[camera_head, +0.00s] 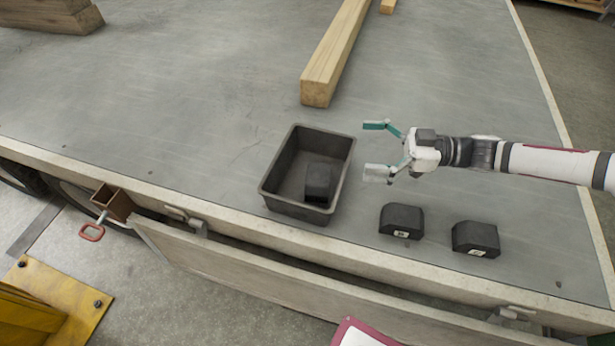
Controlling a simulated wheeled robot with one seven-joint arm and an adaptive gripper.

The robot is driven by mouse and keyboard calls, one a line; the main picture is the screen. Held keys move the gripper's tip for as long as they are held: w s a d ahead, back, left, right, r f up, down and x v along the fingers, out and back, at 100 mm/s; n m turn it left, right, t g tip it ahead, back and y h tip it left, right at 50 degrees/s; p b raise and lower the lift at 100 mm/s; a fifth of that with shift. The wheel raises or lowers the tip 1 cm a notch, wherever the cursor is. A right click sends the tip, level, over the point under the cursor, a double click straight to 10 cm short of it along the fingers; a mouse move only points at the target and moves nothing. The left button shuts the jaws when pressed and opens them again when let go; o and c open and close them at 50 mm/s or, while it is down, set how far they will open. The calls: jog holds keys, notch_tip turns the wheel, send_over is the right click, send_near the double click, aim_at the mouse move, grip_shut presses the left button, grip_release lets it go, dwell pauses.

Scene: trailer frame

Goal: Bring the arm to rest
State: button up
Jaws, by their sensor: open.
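My gripper (378,150) is open and empty. It is held above the grey trailer bed (200,95), just right of the dark bin, with its fingers pointing left. My white and black arm (550,163) reaches in from the right side of the picture. The fingers appear apart from the bin and from the black blocks.
A dark bin (268,187) holds one black block (318,182). Two more black blocks, one left (401,221) and one right (476,238), sit near the front edge. A wooden beam (333,55) lies behind the bin. The bed's middle left is clear.

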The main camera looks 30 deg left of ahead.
jog(key=shift+v, duration=1)
jog(key=s+d+r+m+t+h+p, duration=0.2)
jog(key=s+d+r+m+h, duration=0.3)
jog(key=d, duration=0.3)
jog(key=s+d+r+m+t+h+p, duration=0.1)
jog(key=s+d+r+m+h+p, duration=0.15)
jog(key=s+d+r+h, duration=0.35)
jog(key=s+d+r+m+t+h+p, duration=0.4)
jog(key=s+d+r+m+t, duration=0.4)
jog(key=s+d+r+m, duration=0.6)
notch_tip(320, 180, up, 4)
jog(key=d+m, duration=0.1)
jog(key=d, duration=0.1)
jog(key=shift+s+d+t+h+p, duration=0.25)
jog(key=shift+d+t+h+p, duration=0.05)
jog(key=shift+d+h, duration=0.1)
